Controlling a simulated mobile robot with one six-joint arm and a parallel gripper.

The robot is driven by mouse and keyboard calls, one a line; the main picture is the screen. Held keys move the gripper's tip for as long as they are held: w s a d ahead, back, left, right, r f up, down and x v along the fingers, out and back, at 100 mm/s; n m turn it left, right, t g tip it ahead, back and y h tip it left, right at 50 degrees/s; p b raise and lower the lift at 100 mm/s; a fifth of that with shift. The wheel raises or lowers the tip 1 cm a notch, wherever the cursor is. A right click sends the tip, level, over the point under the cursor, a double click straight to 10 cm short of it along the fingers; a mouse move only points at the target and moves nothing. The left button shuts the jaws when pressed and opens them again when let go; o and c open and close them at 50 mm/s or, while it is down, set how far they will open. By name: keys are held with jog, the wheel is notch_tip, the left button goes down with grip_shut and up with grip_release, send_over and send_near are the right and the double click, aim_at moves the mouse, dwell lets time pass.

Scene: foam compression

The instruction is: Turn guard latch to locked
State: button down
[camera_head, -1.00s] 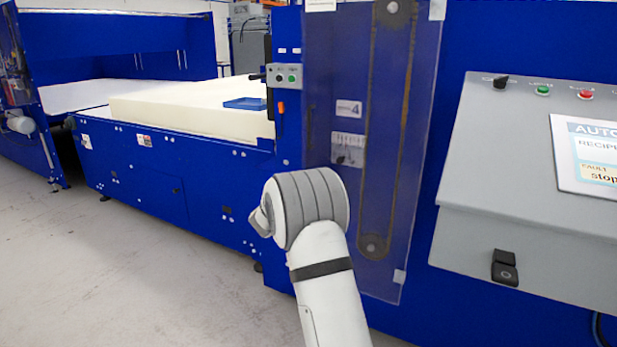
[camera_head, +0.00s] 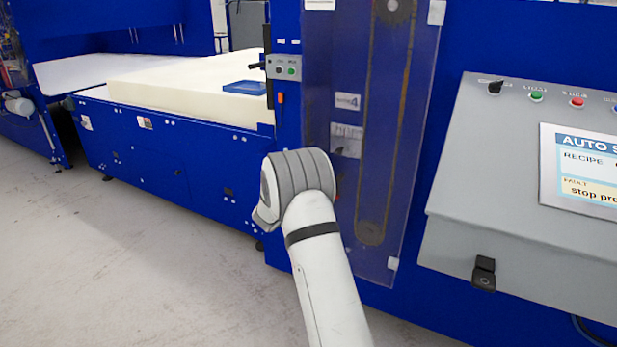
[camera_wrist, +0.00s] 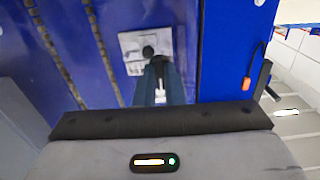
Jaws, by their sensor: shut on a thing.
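The guard latch is a pale plate with a round black knob and a short dark lever; it shows in the wrist view (camera_wrist: 148,51) and in the head view (camera_head: 347,139). It is on the clear guard panel (camera_head: 375,75) over a belt. In the wrist view my gripper (camera_wrist: 160,72) reaches up to the plate, its fingers shut around the dark lever just below the knob. The lever points down and slightly right in that view. In the head view my wrist hides the gripper.
A grey control console (camera_head: 470,150) with buttons and a screen stands right of the panel. A foam block (camera_head: 190,85) lies on the conveyor. Floor at left is clear.

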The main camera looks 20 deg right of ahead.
jog(key=shift+w+a+r+n, duration=0.1)
jog(key=shift+r+n, duration=0.05)
jog(key=shift+n, duration=0.15)
jog(key=c, duration=1.5)
grip_release()
jog(key=v, duration=0.7)
jog(key=shift+s+a, duration=0.3)
